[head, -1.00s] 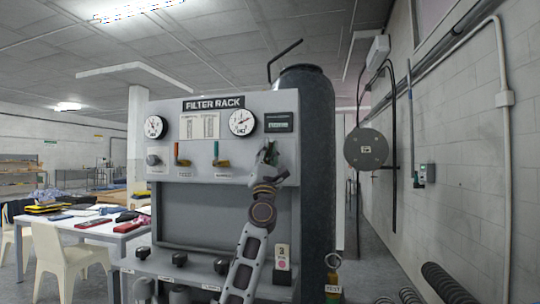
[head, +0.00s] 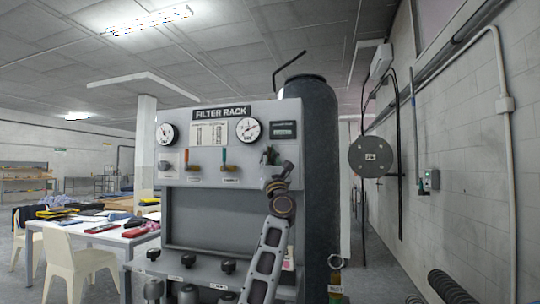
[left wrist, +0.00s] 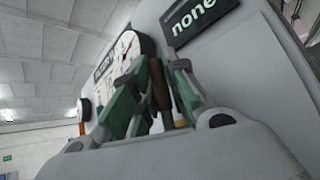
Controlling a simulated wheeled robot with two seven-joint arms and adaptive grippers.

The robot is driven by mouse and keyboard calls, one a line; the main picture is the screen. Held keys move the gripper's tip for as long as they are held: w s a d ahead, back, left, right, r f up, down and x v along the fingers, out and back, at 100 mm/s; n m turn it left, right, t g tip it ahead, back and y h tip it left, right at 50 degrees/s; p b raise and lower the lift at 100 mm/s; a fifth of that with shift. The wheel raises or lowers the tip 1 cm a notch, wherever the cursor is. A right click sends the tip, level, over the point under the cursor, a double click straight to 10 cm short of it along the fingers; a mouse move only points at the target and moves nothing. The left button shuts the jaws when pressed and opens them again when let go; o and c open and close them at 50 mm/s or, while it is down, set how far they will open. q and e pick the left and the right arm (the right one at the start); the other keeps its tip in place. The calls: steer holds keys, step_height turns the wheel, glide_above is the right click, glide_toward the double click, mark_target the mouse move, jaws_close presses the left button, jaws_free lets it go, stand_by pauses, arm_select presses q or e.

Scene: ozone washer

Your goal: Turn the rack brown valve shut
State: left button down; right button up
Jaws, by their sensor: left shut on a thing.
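The filter rack (head: 228,170) is a grey panel with gauges and a row of small valves. My left gripper (head: 269,157) is at the right end of that row, below the small display. In the left wrist view its green fingers (left wrist: 158,98) are closed around a brown handle, the brown valve (left wrist: 160,84). The valve's base and exact angle are mostly hidden by the fingers; in the head view the gripper covers it. My right gripper is in neither view.
An orange-handled valve (head: 185,156) and a green-handled valve (head: 224,159) are to the left on the panel. Black knobs (head: 188,258) line the lower ledge. A dark tank (head: 317,180) stands right behind the rack. A cluttered table (head: 95,233) is at left.

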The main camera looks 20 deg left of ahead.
mark_target(269, 158)
arm_select(q)
steer(key=shift+a+f+n+g+y, duration=0.1)
steer(key=shift+a+n+g+y, duration=0.15)
steer(key=shift+n+g+y, duration=0.8)
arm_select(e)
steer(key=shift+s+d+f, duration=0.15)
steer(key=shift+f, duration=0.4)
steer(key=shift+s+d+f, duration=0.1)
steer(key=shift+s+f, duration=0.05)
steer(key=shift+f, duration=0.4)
arm_select(q)
steer(key=c, duration=1.4)
jaws_free()
steer(key=shift+w+t+h, duration=0.1)
steer(key=shift+t+h, duration=0.15)
steer(key=shift+h, duration=0.1)
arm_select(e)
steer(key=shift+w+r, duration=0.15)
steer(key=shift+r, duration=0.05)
arm_select(q)
steer(key=shift+v, duration=6)
